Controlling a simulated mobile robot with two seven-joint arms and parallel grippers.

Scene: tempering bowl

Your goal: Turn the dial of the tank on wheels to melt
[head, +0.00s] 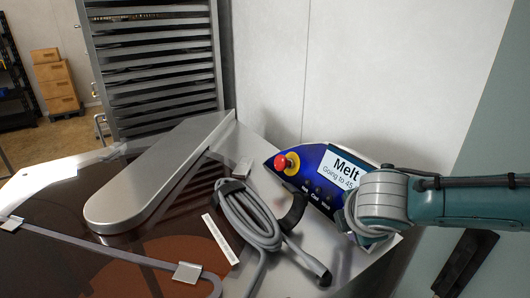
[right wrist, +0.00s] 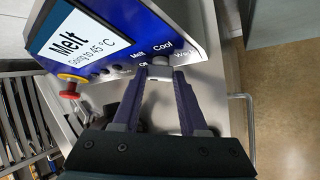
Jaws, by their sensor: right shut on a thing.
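The tank's blue control panel (head: 310,172) stands at the centre right in the head view, and it fills the upper left of the right wrist view (right wrist: 115,25). Its display (head: 345,168) reads "Melt" and "Going to 45". The small grey dial (right wrist: 160,60) sits on the panel's lower part among the labels Melt, Cool and one partly hidden. My right gripper (right wrist: 160,70) is shut on the dial, one finger on each side. Which label the dial points at cannot be told. In the head view my right arm hides the dial and fingers. My left gripper is out of view.
A red stop button (head: 281,162) on a yellow ring sits at the panel's left end. A coiled grey cable (head: 247,216) hangs in front of the panel. A steel lid (head: 150,180) lies left of it. A slatted steel rack (head: 155,62) stands behind.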

